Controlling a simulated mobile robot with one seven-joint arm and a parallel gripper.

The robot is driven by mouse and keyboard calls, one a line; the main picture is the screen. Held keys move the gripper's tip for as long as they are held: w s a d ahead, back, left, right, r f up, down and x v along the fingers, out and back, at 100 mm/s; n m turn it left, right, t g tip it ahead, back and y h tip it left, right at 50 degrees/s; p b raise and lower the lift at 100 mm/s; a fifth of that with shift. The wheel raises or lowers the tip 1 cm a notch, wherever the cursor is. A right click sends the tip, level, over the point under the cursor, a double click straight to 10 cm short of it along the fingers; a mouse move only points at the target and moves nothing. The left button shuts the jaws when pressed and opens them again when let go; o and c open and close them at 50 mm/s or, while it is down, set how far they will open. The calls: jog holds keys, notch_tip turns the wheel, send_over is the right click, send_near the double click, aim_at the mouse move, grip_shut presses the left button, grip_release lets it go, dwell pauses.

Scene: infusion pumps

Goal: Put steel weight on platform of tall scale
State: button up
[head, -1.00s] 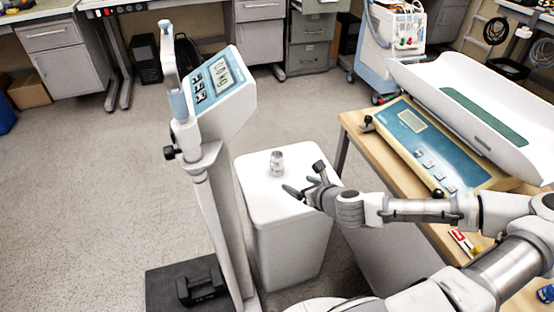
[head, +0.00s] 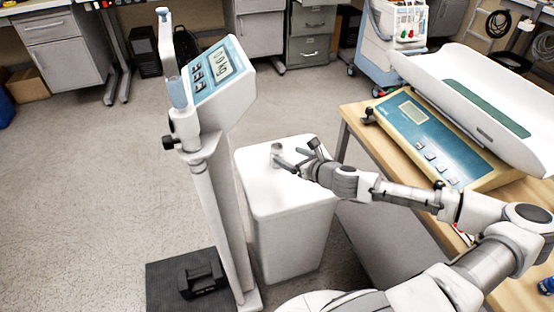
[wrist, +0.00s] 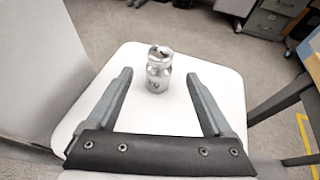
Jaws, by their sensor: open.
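The steel weight (head: 276,150), a small silvery cylinder with a narrow neck, stands upright on the white bin's lid (head: 255,185). It also shows in the wrist view (wrist: 158,78). My gripper (head: 291,157) is open just to the right of the weight. In the wrist view my gripper (wrist: 159,75) has a finger on either side of the weight, with clear gaps; the weight appears near the fingertips. The tall scale (head: 213,185) stands left of the bin, with a tilted display head. Its black platform (head: 163,272) is on the floor, with a dark block (head: 203,280) on it.
The scale's column stands between the platform and the bin. A wooden table (head: 350,118) at right carries a baby scale (head: 425,140) with a white tray. Open floor lies left of the tall scale. A wheeled medical cart (head: 390,45) stands behind.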

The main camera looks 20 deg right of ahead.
aim_at(281, 150)
jog(key=shift+b+x, duration=1.25)
jog(key=shift+x, duration=2.75)
jog(key=shift+c, duration=0.2)
grip_shut()
jog(key=shift+r, duration=0.2)
